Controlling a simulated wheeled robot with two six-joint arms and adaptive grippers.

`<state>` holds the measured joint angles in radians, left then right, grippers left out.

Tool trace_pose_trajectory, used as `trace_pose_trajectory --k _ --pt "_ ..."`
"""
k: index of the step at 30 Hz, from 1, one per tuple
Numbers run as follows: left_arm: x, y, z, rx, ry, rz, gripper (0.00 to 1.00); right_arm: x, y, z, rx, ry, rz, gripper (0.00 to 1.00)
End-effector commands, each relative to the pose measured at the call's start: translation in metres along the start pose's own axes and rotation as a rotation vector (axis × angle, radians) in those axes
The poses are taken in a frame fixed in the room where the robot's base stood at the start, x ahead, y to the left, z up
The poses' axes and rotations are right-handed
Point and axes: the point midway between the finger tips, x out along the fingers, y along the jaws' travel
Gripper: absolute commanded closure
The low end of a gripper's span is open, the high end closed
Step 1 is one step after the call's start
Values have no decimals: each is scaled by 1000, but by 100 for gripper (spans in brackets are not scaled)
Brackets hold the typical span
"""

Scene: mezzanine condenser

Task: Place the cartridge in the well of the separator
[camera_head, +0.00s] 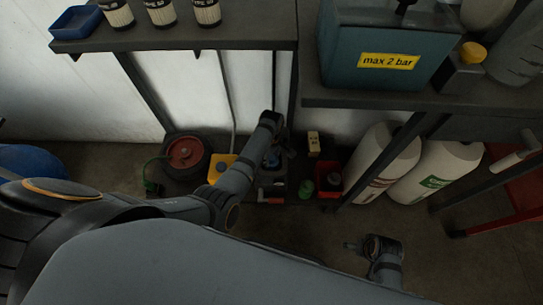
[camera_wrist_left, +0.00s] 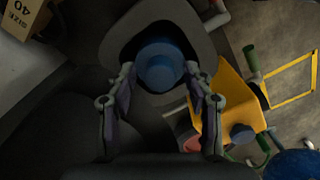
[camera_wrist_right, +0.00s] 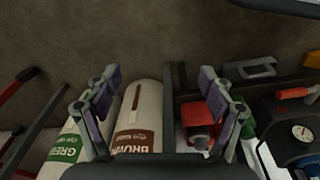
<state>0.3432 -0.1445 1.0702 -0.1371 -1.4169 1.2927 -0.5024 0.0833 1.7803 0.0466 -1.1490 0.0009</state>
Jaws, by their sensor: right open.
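Three pale ribbed cylinders with dark labelled bands, which look like cartridges (camera_head: 207,12), stand on the upper left shelf in the head view. A teal box marked "max 2 bar" (camera_head: 350,42) stands on the right shelf; I cannot tell whether it is the separator, and no well shows. My left gripper (camera_head: 277,152) points down low, below the shelves. In the left wrist view, a round blue part (camera_wrist_left: 160,66) in a dark grey surround shows between its fingertips; whether they touch it is unclear. My right gripper (camera_head: 352,245) is open and empty above the floor at lower right.
The left shelf (camera_head: 230,35) has a blue tray (camera_head: 76,22) at its end. A red frame (camera_head: 510,205) stands at right.

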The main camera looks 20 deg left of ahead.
Motion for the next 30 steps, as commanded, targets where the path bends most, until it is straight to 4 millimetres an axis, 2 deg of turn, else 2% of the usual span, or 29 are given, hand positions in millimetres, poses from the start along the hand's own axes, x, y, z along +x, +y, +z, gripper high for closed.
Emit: trace_pose_trajectory --k 8,11,14,21,24,30 --pt "-3 0 0 0 0 0 48 -2 0 -1 0 4 0 19" --pt "-13 1 0 0 1 2 48 12 3 8 1 -7 7 19" --pt "-31 1 0 0 1 3 48 28 8 16 1 -4 16 19" --pt "-80 1 0 0 1 3 48 70 21 48 0 7 39 19" --pt "-97 0 0 0 0 2 48 81 25 62 -1 11 45 19" --pt "-120 0 0 0 0 1 48 88 26 76 -2 12 48 19"
